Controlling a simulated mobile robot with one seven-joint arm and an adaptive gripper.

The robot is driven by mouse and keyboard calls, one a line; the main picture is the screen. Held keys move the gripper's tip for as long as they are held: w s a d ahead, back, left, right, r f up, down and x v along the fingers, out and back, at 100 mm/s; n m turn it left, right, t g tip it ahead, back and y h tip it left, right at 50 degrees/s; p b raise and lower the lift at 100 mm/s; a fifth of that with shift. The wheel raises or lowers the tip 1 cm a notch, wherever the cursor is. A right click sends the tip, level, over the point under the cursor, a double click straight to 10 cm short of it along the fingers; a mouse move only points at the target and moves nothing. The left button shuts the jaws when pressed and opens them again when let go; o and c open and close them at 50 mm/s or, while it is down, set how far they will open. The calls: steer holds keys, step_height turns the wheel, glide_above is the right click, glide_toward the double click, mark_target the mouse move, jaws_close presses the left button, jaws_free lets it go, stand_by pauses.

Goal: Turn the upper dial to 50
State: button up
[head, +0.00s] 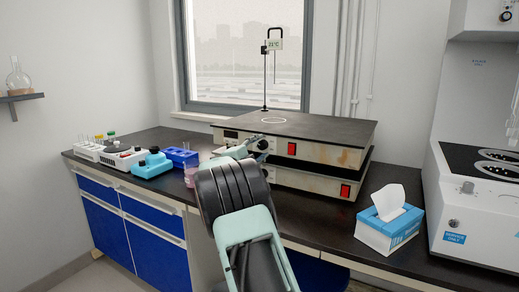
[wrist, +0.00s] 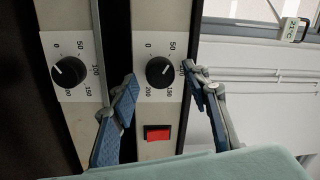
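The upper dial (wrist: 160,72) is a black round knob on a white scale plate marked 0 to 200, on the front of the upper hot plate (head: 335,130). In the wrist view the picture is turned sideways, and this dial lies right of the lower dial (wrist: 68,72). Its pointer is too small to read surely. My gripper (wrist: 160,74) is open, with one finger on each side of the upper dial and visible gaps between fingers and knob. In the head view my gripper (head: 254,144) is at the upper plate's front, and my arm hides part of the lower plate.
A red switch (wrist: 157,133) sits beside the upper dial. A stand with a 21°C display (head: 275,44) rises behind the plates. A tissue box (head: 390,232) stands right, and a blue rack (head: 182,157) and small instruments stand left. Bare bench lies before the tissue box.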

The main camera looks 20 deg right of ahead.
steer(key=v, duration=1.2)
stand_by(0.3)
